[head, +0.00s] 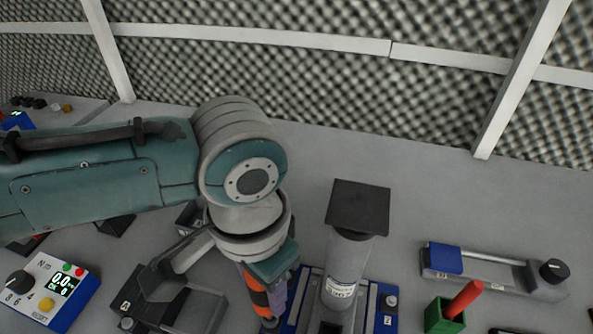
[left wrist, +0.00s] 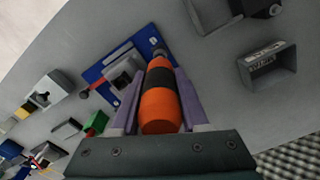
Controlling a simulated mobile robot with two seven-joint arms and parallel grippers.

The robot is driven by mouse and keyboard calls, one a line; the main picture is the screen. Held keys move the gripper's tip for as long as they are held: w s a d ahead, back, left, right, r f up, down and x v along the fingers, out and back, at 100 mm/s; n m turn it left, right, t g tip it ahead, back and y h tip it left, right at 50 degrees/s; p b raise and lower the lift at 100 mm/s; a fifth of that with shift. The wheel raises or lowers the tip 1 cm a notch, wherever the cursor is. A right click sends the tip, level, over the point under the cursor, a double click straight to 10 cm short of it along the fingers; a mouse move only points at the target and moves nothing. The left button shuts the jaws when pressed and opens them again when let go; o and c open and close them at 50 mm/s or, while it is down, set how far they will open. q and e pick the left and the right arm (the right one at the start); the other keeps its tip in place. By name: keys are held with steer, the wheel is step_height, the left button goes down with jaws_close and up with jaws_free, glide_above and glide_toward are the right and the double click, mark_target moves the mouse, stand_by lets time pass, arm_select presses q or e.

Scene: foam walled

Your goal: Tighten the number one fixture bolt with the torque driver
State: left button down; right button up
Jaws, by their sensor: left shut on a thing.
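My left gripper (head: 264,297) is shut on the orange and black torque driver (left wrist: 160,108), which shows between its purple fingers (left wrist: 158,78) in the left wrist view. The driver's nose points at a blue fixture plate (left wrist: 97,73). In the head view the plate (head: 378,322) is partly covered by a grey cylinder with a dark square top (head: 358,206). The driver's tip lies over or close to one end of the plate; I cannot tell whether it touches a bolt. The number one bolt is not clearly visible. My right gripper is out of view.
A torque display box (head: 55,290) reading about 0.0 stands at lower left. A dark grey tray-like holder (head: 205,312) is beside the driver. At right are a blue-ended rail device (head: 490,270) and a green box (head: 440,318) with a red handle. A foam wall (head: 330,85) closes the back.

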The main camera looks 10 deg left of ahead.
arm_select(q)
steer(key=shift+f+b, duration=0.3)
steer(key=shift+f, duration=0.2)
steer(key=shift+r+p, duration=0.1)
steer(key=shift+p, duration=0.2)
stand_by(0.4)
steer(key=shift+f, duration=0.35)
stand_by(1.2)
stand_by(0.4)
steer(key=shift+r+p, duration=2.6)
steer(key=shift+p, duration=0.35)
steer(key=shift+f, duration=0.1)
